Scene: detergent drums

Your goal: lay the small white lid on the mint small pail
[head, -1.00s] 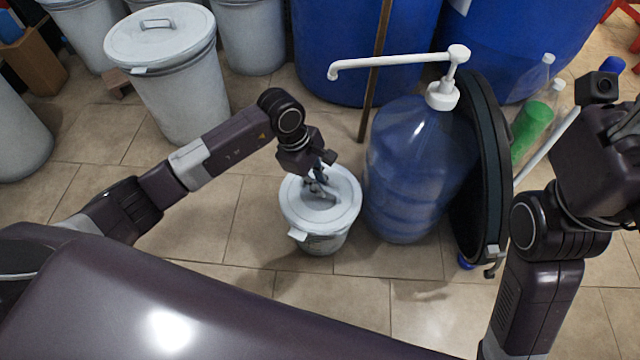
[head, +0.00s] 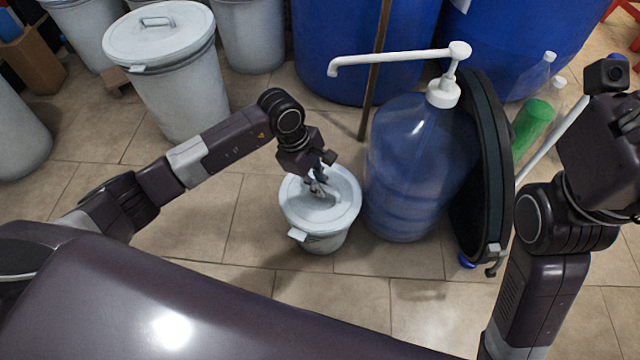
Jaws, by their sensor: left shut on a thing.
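The small white lid (head: 342,212) lies over the top of the small pail (head: 322,244) on the tiled floor, in the middle of the head view. The pail looks pale grey-white, and only its lower wall shows below the lid. The lid looks about level and covers the pail's mouth, so I cannot tell whether its rim is fully seated. My left gripper (head: 322,190) points down at the lid's centre and is shut on its handle, which the fingers mostly hide. My right arm is at the right edge, and its fingers are not clearly seen.
A large blue bottle (head: 412,170) with a white pump stands just right of the pail, beside a dark round-edged panel (head: 483,180). Large lidded white bins (head: 175,95) stand at the back left. Blue drums (head: 345,50) stand behind. Floor left of the pail is clear.

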